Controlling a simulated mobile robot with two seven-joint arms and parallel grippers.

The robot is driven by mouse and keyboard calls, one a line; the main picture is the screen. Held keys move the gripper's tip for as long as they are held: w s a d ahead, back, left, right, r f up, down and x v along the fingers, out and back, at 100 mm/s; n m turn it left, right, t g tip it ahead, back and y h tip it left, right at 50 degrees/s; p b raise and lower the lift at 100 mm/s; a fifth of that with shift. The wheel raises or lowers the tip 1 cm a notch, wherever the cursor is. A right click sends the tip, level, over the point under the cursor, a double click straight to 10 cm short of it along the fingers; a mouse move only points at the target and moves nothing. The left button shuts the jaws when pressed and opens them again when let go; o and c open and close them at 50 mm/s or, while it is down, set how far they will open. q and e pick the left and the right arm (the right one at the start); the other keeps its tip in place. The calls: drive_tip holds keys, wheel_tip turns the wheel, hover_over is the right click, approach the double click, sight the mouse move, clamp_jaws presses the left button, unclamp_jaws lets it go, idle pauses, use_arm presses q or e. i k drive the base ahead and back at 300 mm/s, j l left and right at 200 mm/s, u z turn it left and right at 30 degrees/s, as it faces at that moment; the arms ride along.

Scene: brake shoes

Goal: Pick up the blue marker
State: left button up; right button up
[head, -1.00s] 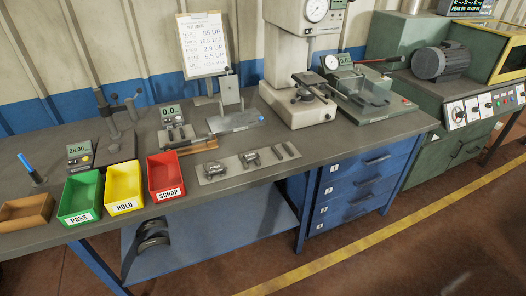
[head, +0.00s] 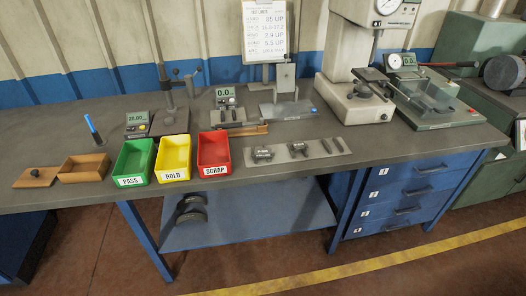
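The blue marker (head: 91,126) stands nearly upright, tilted a little, at the left part of the grey workbench, in a small dark base (head: 99,142). It is behind the open brown wooden box (head: 84,178) and left of the gauge with the 25-something display (head: 137,124). Nothing covers the marker. Neither of my grippers shows in the head view.
Green PASS (head: 131,181), yellow HOLD (head: 172,176) and red SCRAP (head: 214,170) bins line the front edge. A wooden lid with a knob (head: 35,177) lies left of the box. Gauges and a press (head: 372,100) stand behind and right. The bench's far left (head: 30,130) is clear.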

sight(87, 117)
drive_tip(key=i+j+u, duration=0.35)
drive_tip(key=j, duration=0.3)
drive_tip(key=i+j+u, duration=0.3)
drive_tip(key=i+j, duration=0.2)
drive_tip(key=i+j+u, duration=0.35)
drive_tip(key=i+j, duration=0.15)
